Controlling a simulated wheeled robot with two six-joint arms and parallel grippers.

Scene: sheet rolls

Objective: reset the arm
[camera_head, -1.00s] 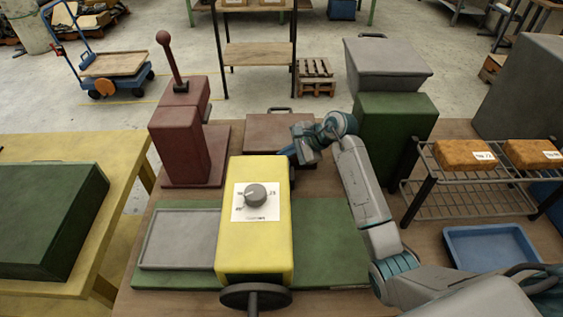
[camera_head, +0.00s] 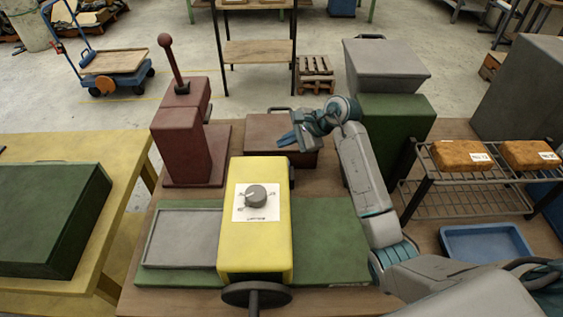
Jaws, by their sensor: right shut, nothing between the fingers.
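My right gripper (camera_head: 293,139) is shut and empty. It is in the air behind and to the right of the yellow machine, in front of the dark red box with a handle (camera_head: 262,128) as seen here. My right arm comes in from the lower right. The yellow machine (camera_head: 255,250) has a grey dial on a white plate on top and a dark handwheel at its front. It sits on a green base (camera_head: 335,240). My left gripper does not show.
A grey tray (camera_head: 180,238) lies left of the yellow machine. A dark red lever press (camera_head: 182,145) stands behind it. A green machine with a grey hopper (camera_head: 385,70) is behind my arm. A wire rack (camera_head: 470,205) holds orange-brown blocks (camera_head: 462,154) above a blue tray (camera_head: 487,242).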

